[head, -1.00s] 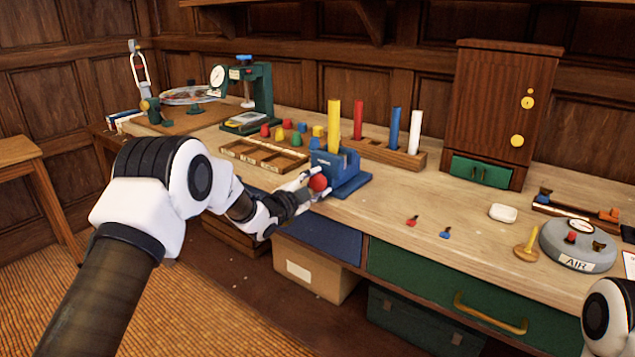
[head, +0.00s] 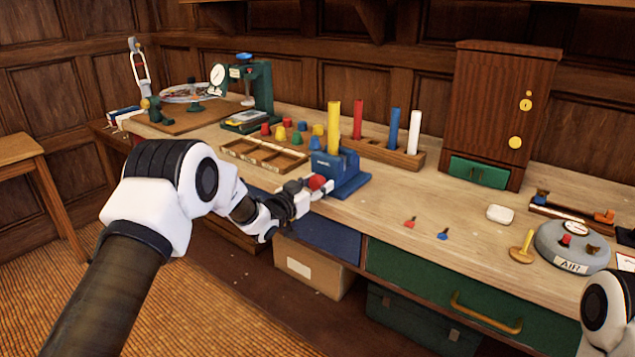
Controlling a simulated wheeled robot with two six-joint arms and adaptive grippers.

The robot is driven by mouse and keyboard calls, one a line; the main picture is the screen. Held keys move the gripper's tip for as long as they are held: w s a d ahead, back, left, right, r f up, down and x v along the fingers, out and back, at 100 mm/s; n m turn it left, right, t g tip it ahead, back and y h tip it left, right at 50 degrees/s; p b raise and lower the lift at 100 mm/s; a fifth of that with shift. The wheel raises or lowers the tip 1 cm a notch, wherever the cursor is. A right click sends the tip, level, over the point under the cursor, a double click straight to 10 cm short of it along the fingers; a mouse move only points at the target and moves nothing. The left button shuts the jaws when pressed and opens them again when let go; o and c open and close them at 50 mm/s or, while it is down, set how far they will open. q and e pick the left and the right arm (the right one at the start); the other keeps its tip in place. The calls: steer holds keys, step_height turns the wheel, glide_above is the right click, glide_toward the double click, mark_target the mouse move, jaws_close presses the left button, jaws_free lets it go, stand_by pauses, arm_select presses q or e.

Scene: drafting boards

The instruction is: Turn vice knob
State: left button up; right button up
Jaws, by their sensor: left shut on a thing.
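The blue vice (head: 345,174) stands at the front edge of the wooden bench, with a yellow rod (head: 334,122) upright at it. Its red knob (head: 317,182) faces the front left. My left gripper (head: 318,187) is at the knob, shut on it, with the fingers on either side and hiding part of it. Of my right arm (head: 608,312), only a white link shows at the lower right edge; its gripper is out of view.
A compartment tray (head: 262,157) and several coloured pegs lie left of the vice. A wooden rack (head: 385,152) with upright rods stands behind it. Small red (head: 410,222) and blue (head: 443,234) pieces lie to the right. The bench between them and the vice is clear.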

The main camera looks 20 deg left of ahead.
arm_select(q)
steer(key=n, duration=0.3)
steer(key=n+p, duration=0.1)
steer(key=n, duration=0.2)
steer(key=shift+s+f+p, duration=0.1)
steer(key=shift+f+p, duration=0.1)
steer(key=shift+p, duration=0.1)
steer(key=n+p, duration=0.1)
steer(key=n, duration=0.5)
steer(key=shift+d, duration=0.1)
steer(key=n+p, duration=0.1)
steer(key=n, duration=0.5)
steer(key=n+p, duration=0.1)
steer(key=n, duration=0.4)
steer(key=shift+n, duration=0.3)
steer(key=o, duration=0.9)
steer(key=shift+o, duration=1.3)
steer(key=shift+r, duration=0.1)
